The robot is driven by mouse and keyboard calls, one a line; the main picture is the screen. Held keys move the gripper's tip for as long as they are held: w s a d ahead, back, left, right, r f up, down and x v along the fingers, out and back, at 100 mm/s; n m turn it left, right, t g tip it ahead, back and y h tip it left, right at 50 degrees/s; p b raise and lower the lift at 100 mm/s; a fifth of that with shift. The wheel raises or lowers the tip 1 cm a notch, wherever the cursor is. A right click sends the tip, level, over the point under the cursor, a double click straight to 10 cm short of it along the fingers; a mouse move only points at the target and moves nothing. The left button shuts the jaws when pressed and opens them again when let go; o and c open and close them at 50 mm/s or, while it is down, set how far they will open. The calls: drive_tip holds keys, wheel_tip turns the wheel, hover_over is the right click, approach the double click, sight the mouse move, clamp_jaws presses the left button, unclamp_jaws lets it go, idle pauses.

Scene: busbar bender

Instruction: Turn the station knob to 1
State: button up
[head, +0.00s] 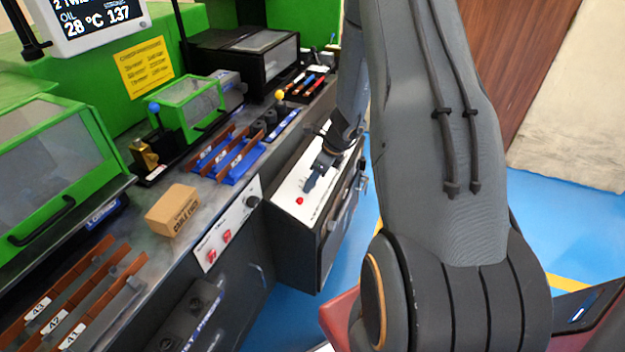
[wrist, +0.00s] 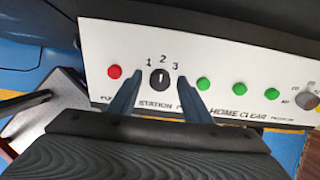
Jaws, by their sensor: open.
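The station knob (wrist: 160,80) is a small round black knob on a white panel (wrist: 222,50) in the wrist view. Its white mark stands about upright, toward the 2; the numerals 1, 2 and 3 are printed around its top. My gripper (wrist: 159,74) is open, with one finger to the left of the knob and one to the right. A gap shows on both sides, and nothing is between the fingers except the knob's area. In the head view my gripper (head: 311,181) is over the white sloped panel (head: 285,206), and the knob cannot be made out there.
A red button (wrist: 114,71) lies left of the knob; green buttons (wrist: 204,84) and a grey rotary selector (wrist: 306,101) lie right. In the head view, a bench holds a cardboard box (head: 172,210), copper bars (head: 85,290) and green machines (head: 60,150). Blue floor is open at right.

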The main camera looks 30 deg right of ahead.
drive_tip(key=c, duration=0.9)
drive_tip(key=shift+a, duration=0.1)
drive_tip(key=shift+c, duration=0.8)
drive_tip(key=shift+f+b, duration=0.1)
drive_tip(key=shift+b, duration=0.2)
drive_tip(key=n+b, duration=0.4)
drive_tip(key=b, duration=0.1)
drive_tip(key=shift+f, duration=0.15)
drive_tip(key=n+b, duration=0.4)
drive_tip(key=b, duration=0.2)
drive_tip(key=shift+s+n, duration=0.15)
drive_tip(key=shift+n, duration=0.25)
